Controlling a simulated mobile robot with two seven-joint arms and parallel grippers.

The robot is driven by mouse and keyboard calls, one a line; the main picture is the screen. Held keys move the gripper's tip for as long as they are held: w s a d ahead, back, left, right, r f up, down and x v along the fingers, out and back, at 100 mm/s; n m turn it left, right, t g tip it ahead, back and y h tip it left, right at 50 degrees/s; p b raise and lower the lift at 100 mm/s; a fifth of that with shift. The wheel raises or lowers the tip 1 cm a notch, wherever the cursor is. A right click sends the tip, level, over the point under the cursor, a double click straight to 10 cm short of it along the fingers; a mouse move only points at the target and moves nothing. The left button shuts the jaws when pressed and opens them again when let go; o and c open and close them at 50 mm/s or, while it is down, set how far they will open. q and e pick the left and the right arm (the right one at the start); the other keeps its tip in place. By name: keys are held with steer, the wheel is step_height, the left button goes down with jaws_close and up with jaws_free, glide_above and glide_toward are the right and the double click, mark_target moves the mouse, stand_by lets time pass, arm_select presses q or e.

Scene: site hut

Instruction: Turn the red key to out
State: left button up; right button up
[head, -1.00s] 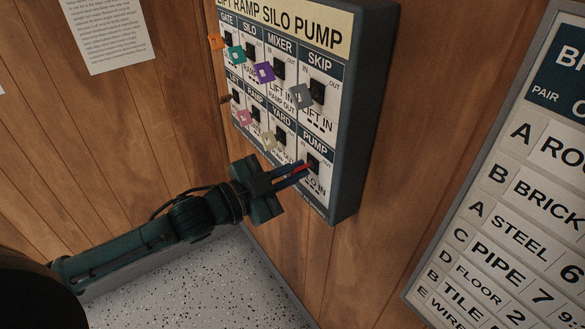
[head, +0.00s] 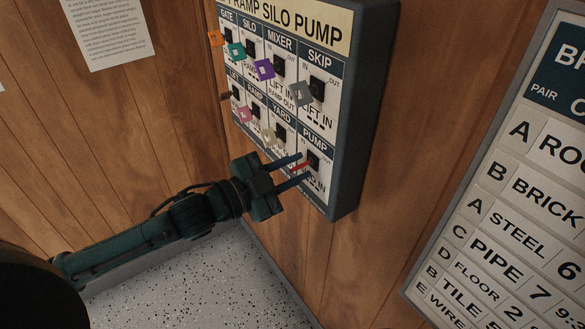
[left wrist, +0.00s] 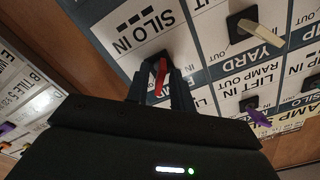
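The red key (head: 301,167) sits in the black lock (head: 313,160) under the PUMP label, at the lower right of the key panel. My left gripper (head: 294,169) is at this lock with its two fingers spread, one on each side of the red key. In the left wrist view the red key (left wrist: 161,77) shows between the two dark fingers (left wrist: 160,88), with gaps beside it. The SILO IN label (left wrist: 147,31) is beside the lock. The fingers partly hide the PUMP position labels, so I cannot tell the key's exact setting. My right gripper is not in view.
Other locks hold orange (head: 215,38), teal (head: 236,51), purple (head: 264,69), grey (head: 302,93), pink (head: 244,115) and cream (head: 269,136) keys, close above and left. A price board (head: 500,170) hangs at the right. The space below the panel is clear.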

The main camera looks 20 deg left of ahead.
arm_select(q)
steer(key=shift+o, duration=0.4)
steer(key=shift+s+a+f, duration=0.1)
steer(key=shift+s+a, duration=0.1)
steer(key=b+v, duration=0.1)
steer(key=v, duration=1.1)
steer(key=shift+s+b, duration=0.2)
steer(key=shift+b, duration=0.15)
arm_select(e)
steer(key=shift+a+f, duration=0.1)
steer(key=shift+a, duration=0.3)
arm_select(q)
steer(key=shift+a, duration=0.2)
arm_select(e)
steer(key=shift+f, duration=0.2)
